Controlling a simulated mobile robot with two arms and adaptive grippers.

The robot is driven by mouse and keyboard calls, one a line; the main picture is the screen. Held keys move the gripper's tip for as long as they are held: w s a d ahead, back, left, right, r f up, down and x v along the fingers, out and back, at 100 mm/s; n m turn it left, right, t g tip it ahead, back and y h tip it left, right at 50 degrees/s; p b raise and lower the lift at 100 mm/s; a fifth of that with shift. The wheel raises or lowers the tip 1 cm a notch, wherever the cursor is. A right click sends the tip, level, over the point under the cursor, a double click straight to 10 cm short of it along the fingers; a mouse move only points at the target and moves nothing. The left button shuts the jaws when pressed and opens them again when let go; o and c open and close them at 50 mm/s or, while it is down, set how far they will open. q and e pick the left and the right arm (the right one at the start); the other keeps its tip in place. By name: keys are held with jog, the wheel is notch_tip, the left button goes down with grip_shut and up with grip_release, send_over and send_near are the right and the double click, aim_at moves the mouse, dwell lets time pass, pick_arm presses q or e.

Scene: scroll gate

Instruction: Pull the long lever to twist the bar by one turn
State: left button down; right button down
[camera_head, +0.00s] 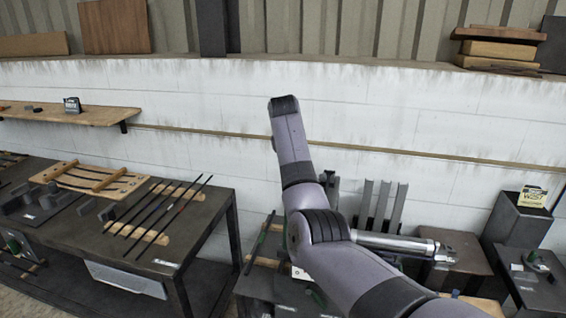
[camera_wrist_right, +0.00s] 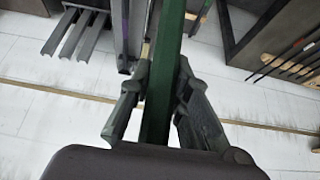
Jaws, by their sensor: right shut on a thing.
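A long green lever (camera_wrist_right: 161,95) runs up through the middle of the right wrist view. My right gripper (camera_wrist_right: 166,72) is shut on it, one finger on each side. The lever's lower end is hidden behind the gripper body. In the head view my right arm crosses the middle and hides the gripper. A dark green rod (camera_head: 258,240) leans left of the arm; I cannot tell whether it is the same lever. The bar that the lever twists is not clearly seen. My left gripper is not in view.
A dark workbench (camera_head: 215,212) with dark rods (camera_head: 157,213) and a wooden rack (camera_head: 92,178) stands at left. Grey upright channels (camera_head: 382,207) stand behind my arm. A dark box with a yellow label (camera_head: 533,196) stands at right. A white wall closes the back.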

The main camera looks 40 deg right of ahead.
jog(key=shift+w+d, duration=0.25)
jog(key=shift+d, duration=0.15)
jog(key=c, duration=1.9)
grip_release()
jog(key=o, duration=0.4)
jog(key=shift+w+d+f, duration=0.1)
jog(key=shift+f, duration=0.1)
jog(key=shift+r, duration=0.1)
jog(key=v, duration=1.2)
